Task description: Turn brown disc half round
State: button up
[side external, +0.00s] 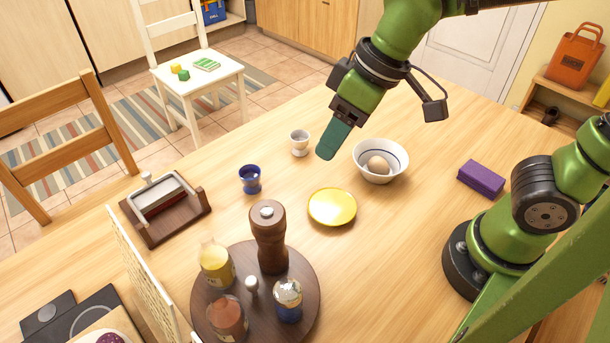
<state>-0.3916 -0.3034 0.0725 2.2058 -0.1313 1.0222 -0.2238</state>
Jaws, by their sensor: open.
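The brown disc (262,322) is a round dark wooden turntable on the table at the lower middle of the side view. It carries a tall brown pepper mill (269,240), a yellow bottle (216,265), a reddish bottle (228,318), a blue shaker with a shiny top (288,300) and a small pale knob (252,285) near its middle. My gripper (326,150) is open and empty, with teal fingers pointing down. It is above the table, beyond the yellow plate and well apart from the disc. The fingers overlap here, so the gap is hidden.
A yellow plate (332,208), a bowl (399,172) with an egg, a blue cup (249,180) and a white cup (300,143) stand beyond the disc. A pale lattice panel (140,278) stands left of it.

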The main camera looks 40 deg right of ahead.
aim_at(251, 281)
jog(key=s+a+f+n+g+h, duration=0.1)
jog(key=a+n+g+h, duration=0.2)
jog(key=a+n, duration=1.6)
notch_tip(251, 281, down, 16)
jog(key=shift+w+d+f, duration=0.1)
jog(key=shift+w+f, duration=0.05)
jog(key=shift+f, duration=0.1)
grip_shut()
